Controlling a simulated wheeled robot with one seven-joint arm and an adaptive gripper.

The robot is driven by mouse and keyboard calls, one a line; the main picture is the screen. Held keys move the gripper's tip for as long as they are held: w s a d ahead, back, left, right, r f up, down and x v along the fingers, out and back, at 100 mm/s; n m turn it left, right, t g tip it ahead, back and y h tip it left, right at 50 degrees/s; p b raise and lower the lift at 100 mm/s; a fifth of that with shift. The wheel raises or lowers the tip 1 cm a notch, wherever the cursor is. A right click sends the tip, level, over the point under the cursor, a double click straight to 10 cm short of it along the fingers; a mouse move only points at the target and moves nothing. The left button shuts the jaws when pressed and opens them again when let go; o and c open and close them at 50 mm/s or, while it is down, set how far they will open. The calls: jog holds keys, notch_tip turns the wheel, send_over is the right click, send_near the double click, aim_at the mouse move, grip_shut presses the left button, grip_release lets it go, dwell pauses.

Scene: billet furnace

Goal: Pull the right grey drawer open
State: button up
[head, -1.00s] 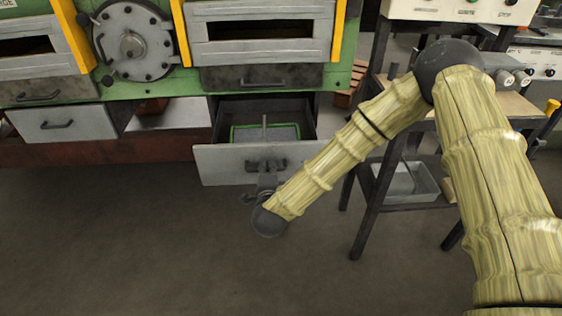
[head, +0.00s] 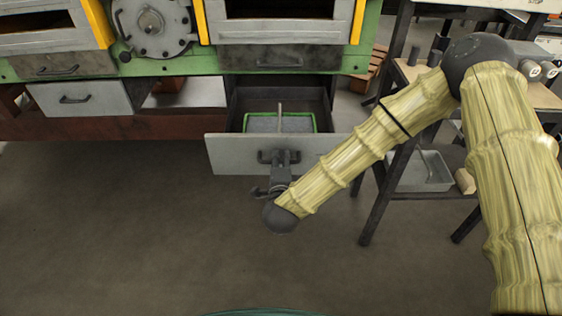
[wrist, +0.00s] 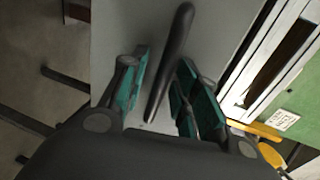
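The right grey drawer (head: 237,155) is pulled well out of its bay below the green furnace body. A green-rimmed tray (head: 292,124) with an upright divider or rod shows inside it. Its dark bar handle (head: 265,156) is on the front and partly hidden by my gripper (head: 281,168). In the wrist view, the handle (wrist: 175,45) runs between the two teal-padded fingers of my gripper (wrist: 163,62). The fingers stand apart, one on each side of the handle, with a visible gap at the left finger. The gripper is open.
A closed grey drawer (head: 80,99) is at the left. A dark-framed stand (head: 378,205) with a grey bin (head: 425,172) on its lower shelf is to the right, close behind my arm. The floor in front of the drawers is clear.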

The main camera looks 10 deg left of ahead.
jog(key=shift+s, duration=0.15)
jog(key=v, duration=1.1)
jog(key=shift+s+d, duration=0.15)
jog(key=shift+s, duration=0.25)
jog(key=s+d+f+n+g+p, duration=0.8)
jog(key=s+d+f, duration=0.25)
jog(key=f, duration=0.35)
jog(key=s+d+f+n+g+h+p, duration=0.1)
jog(key=s+d+n+g, duration=0.2)
jog(key=s+d, duration=0.5)
jog(key=s+d+f+n+g+h+p, duration=0.1)
jog(key=s+d+n+g, duration=0.3)
jog(key=s+d, duration=0.4)
jog(key=d+p, duration=0.1)
jog(key=d, duration=0.3)
jog(key=shift+s+d+f+n+p, duration=0.2)
jog(key=shift+d+f+n+p, duration=0.1)
jog(key=shift+d+f+n, duration=0.1)
